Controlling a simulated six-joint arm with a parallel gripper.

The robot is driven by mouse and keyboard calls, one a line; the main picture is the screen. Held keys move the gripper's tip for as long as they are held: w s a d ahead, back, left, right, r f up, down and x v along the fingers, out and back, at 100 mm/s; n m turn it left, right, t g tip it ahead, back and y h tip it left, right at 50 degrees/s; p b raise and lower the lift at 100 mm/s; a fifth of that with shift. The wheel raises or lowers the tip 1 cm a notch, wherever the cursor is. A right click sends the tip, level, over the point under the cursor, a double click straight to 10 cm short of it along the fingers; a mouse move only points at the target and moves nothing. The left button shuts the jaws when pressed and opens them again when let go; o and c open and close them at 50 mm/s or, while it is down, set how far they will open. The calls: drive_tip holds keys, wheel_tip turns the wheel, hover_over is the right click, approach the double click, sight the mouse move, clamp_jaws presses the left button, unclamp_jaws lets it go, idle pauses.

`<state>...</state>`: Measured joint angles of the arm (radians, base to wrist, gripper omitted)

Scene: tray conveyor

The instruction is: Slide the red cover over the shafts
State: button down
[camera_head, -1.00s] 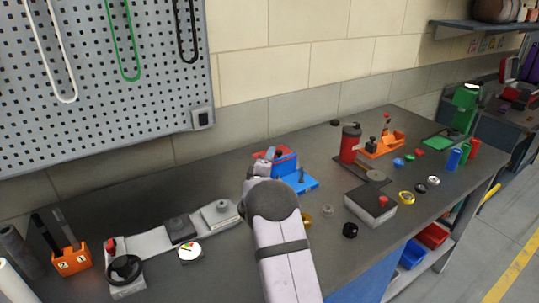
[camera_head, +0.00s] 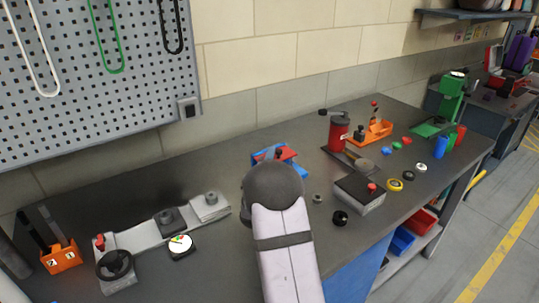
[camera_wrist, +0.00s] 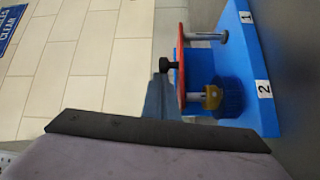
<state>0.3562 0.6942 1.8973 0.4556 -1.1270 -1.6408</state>
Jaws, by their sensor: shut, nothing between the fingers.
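The red cover (camera_wrist: 181,65) appears nearly edge-on in the wrist view, a thin plate with a black knob (camera_wrist: 173,66) on its left face. Two metal shafts, one upper (camera_wrist: 205,37) and one lower (camera_wrist: 196,103), lie between it and the blue fixture (camera_wrist: 262,60) marked 1 and 2. Whether they pass through the cover I cannot tell. A yellow ring (camera_wrist: 212,97) and dark blue round part (camera_wrist: 229,96) are around the lower shaft. My gripper (camera_wrist: 160,70) is shut and empty, close beside the knob; contact is unclear. In the head view, my arm partly hides the cover (camera_head: 286,153) and fixture.
The bench holds a grey rail with a black handwheel (camera_head: 115,265), a round gauge (camera_head: 181,246), a grey box with a red button (camera_head: 362,194), a red canister (camera_head: 338,133) and several small coloured caps. A pegboard (camera_head: 90,70) stands behind at left.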

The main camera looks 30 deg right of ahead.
drive_tip(key=shift+w+a+r+p, duration=0.2)
drive_tip(key=shift+w+a, duration=0.25)
drive_tip(key=shift+w, duration=0.4)
drive_tip(key=shift+w+a+r+p, duration=0.15)
drive_tip(key=shift+w+a, duration=0.3)
drive_tip(key=shift+w, duration=0.35)
drive_tip(key=shift+a+f, duration=0.1)
drive_tip(key=shift+a, duration=0.15)
drive_tip(key=b+v, duration=0.2)
drive_tip(key=v, duration=0.7)
drive_tip(key=shift+s, duration=0.3)
drive_tip(key=shift+a, duration=0.1)
